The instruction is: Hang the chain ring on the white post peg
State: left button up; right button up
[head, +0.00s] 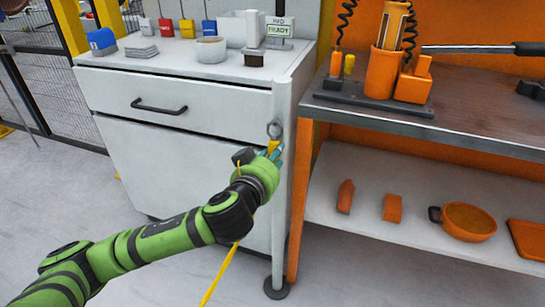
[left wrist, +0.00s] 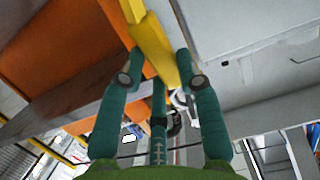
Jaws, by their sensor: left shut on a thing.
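The chain ring (head: 274,130), a grey loop with a yellow tab (head: 273,147) below it, stands upright in front of the upper part of the white post (head: 280,190). My left gripper (head: 275,154) is shut on the yellow tab just under the ring. A yellow chain or strap (head: 220,276) hangs from behind my wrist towards the floor. In the left wrist view the yellow piece (left wrist: 152,45) runs between the teal fingers of my left gripper (left wrist: 162,78). I cannot make out the peg, nor tell whether the ring touches the post. My right gripper is out of view.
A white drawer cabinet (head: 190,150) stands behind and left of the post, with bins and a bowl (head: 211,49) on top. Right of the post is an orange workbench (head: 460,120) with tools and a lower shelf (head: 365,225). The floor at left is clear.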

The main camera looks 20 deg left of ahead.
pick_arm(q)
jog(key=shift+f, duration=0.15)
jog(key=o, duration=1.2)
